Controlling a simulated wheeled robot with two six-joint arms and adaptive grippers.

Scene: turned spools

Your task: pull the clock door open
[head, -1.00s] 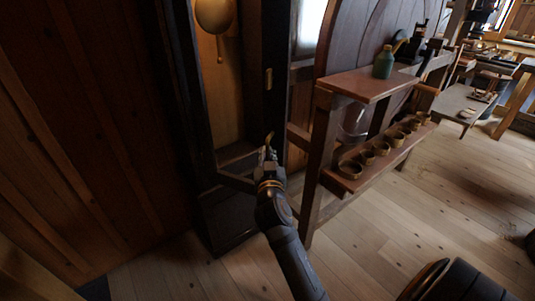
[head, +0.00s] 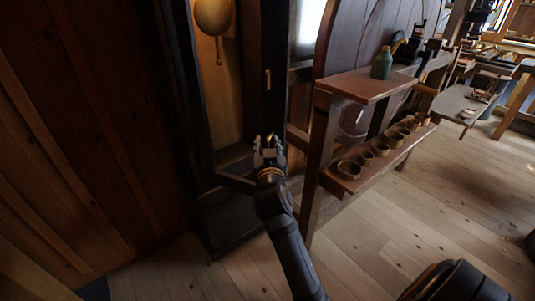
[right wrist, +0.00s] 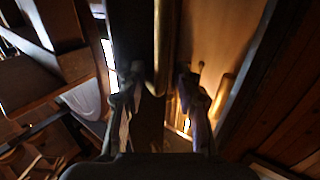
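The tall dark clock case (head: 183,110) stands left of centre in the head view, with a brass pendulum (head: 213,15) showing inside it. A dark upright of the clock door (head: 272,45) bears a small brass handle (head: 267,79). I cannot tell whether the door is ajar. My right gripper (head: 268,143) is open, its fingers pointing toward the clock, below the handle in the picture. In the right wrist view a vertical brass bar (right wrist: 159,45), likely the handle, runs down between the spread fingers (right wrist: 160,90), with visible gaps on both sides. My left gripper is not in view.
A wooden stand (head: 318,160) is close to the right of my right arm. A plank wall (head: 70,130) is at left. Floor (head: 430,210) is clear at right.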

